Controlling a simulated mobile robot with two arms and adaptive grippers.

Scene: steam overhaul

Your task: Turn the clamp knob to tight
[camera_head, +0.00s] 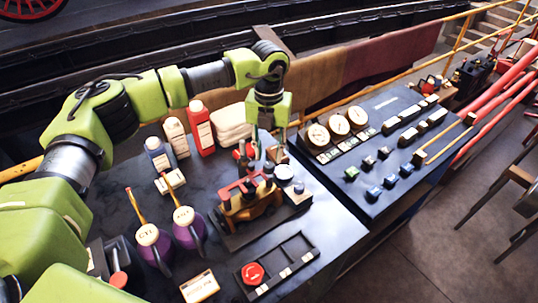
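My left arm reaches in from the left over the dark bench, and my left gripper (262,146) points down at the back of a small orange and red fixture (248,200). The gripper's fingers are small and dark there, and I cannot tell whether they touch anything or how far apart they are. I cannot make out for certain which part is the clamp knob. A red round knob (252,273) sits on a dark slotted tray (283,262) at the bench's front, apart from the gripper. My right gripper is not in view.
Two purple oil cans (187,228) with yellow spouts stand left of the fixture. A red bottle (201,128), paler bottles and folded white cloths (231,122) stand behind. A dark console (385,140) with round gauges and switches is on the right. A printed card (199,287) lies in front.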

